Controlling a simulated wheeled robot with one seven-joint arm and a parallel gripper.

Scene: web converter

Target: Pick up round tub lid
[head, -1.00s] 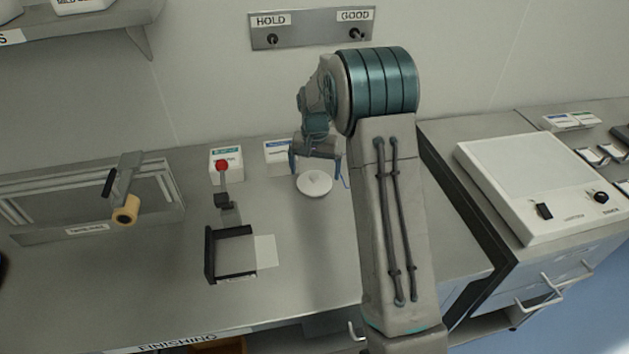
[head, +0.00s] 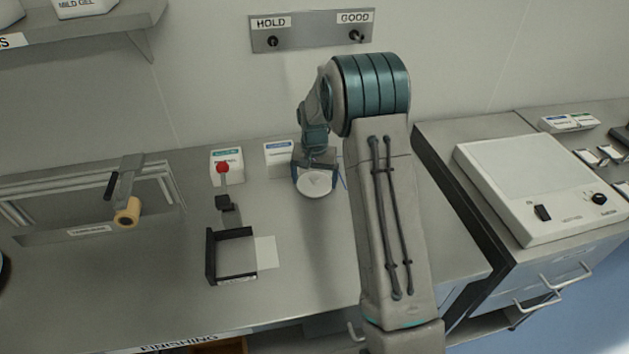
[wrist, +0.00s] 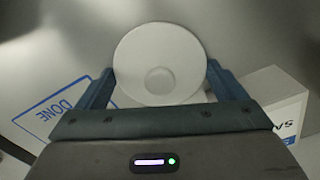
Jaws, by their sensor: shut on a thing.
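The round tub lid (head: 314,184) is a white disc with a small raised centre, on the steel bench below the wall panel. In the wrist view the lid (wrist: 160,50) lies between the two blue fingers of my gripper (wrist: 160,82). In the head view my gripper (head: 315,184) is down around the lid, one finger on each side. The gripper is shut on the lid. I cannot tell from the views whether the lid is clear of the bench.
A blue DONE outline (wrist: 62,108) is marked on the bench beside the lid. A white box (head: 279,156) and a box with a red knob (head: 223,166) stand behind. A black frame (head: 211,255) is at front left. A white machine (head: 530,185) stands right.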

